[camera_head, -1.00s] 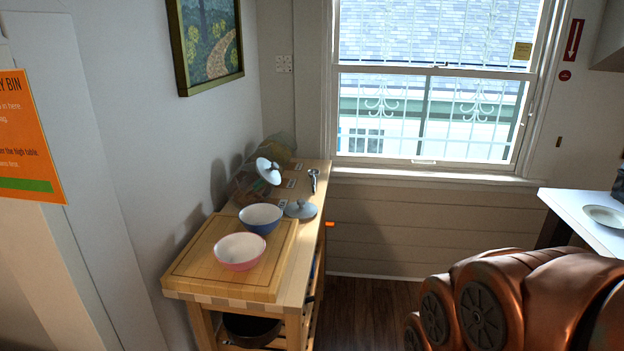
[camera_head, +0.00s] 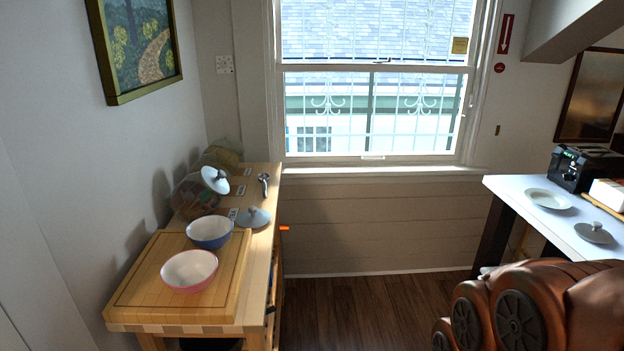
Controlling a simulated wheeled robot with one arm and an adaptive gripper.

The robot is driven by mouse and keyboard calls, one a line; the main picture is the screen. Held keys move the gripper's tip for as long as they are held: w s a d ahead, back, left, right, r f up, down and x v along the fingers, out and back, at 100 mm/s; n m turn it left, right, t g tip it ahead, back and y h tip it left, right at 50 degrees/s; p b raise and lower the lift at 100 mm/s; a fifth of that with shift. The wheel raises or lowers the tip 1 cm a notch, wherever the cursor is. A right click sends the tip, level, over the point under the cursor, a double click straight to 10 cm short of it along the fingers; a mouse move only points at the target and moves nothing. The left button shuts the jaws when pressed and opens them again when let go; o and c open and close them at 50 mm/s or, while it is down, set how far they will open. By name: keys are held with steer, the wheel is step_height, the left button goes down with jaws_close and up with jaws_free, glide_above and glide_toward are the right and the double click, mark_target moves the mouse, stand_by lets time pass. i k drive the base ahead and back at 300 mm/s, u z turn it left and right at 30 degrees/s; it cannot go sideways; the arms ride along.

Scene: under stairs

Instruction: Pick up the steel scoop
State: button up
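A small steel object (camera_head: 264,184) lies near the far right corner of the wooden cart (camera_head: 262,258), close to the window wall. It looks like the steel scoop, but it is small and its details are hard to make out. My arm (camera_head: 530,312) shows as copper-coloured links at the bottom right. My gripper is outside the picture, so its fingers and anything in them cannot be seen.
On the cart are a cutting board (camera_head: 133,293), a pink bowl (camera_head: 189,270), a blue bowl (camera_head: 209,232), a grey lid (camera_head: 253,217) and a glass jar (camera_head: 195,196). A white table (camera_head: 520,193) at right holds a plate (camera_head: 548,199). Wooden floor (camera_head: 350,305) lies open between them.

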mark_target(263, 178)
steer(key=z, duration=0.5)
steer(key=i, duration=3.4)
steer(key=u, duration=5.1)
